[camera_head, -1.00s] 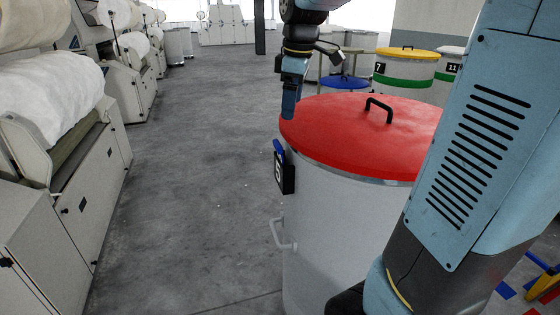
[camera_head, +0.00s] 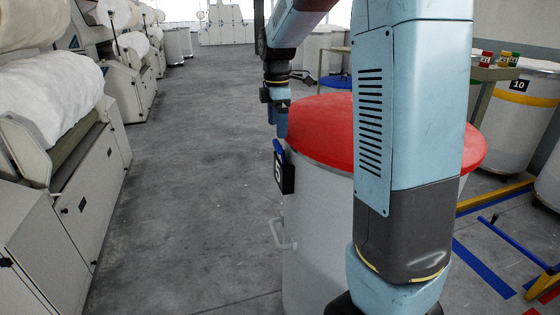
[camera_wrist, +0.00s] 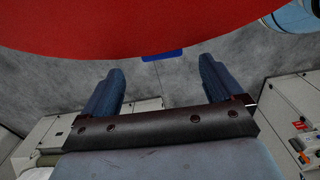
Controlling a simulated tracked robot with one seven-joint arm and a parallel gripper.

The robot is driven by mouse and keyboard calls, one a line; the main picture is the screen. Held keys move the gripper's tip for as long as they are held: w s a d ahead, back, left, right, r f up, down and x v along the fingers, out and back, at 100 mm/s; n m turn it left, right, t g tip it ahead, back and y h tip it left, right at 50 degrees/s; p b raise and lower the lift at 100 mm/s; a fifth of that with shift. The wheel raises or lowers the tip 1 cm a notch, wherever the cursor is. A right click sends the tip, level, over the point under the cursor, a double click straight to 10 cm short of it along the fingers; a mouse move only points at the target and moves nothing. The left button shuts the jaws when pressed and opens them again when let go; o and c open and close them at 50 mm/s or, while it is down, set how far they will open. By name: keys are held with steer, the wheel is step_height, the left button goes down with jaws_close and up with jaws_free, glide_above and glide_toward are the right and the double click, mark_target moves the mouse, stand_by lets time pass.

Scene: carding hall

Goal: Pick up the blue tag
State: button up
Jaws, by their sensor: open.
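The blue tag (camera_head: 279,147) stands in a black holder marked 5 (camera_head: 285,173) on the left side of a grey can with a red lid (camera_head: 320,120). Only its upper part shows above the holder. In the wrist view the blue tag (camera_wrist: 162,56) is a short blue strip at the edge of the red lid (camera_wrist: 130,25), ahead of and between my fingers. My gripper (camera_head: 281,130) points down just above the tag, beside the lid's left rim. In the wrist view my gripper (camera_wrist: 162,72) is open, with nothing between its fingers.
White-grey carding machines (camera_head: 85,170) with fleece rolls line the left. Open grey floor (camera_head: 190,170) lies between them and the can. The can's side handle (camera_head: 282,234) sticks out low. Behind right are a table (camera_head: 495,72) with small tags and a can marked 10 (camera_head: 520,100).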

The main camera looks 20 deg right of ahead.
mark_target(278, 142)
steer(key=shift+d+f, duration=0.1)
steer(key=shift+f, duration=3.35)
steer(key=shift+c, duration=0.3)
jaws_close()
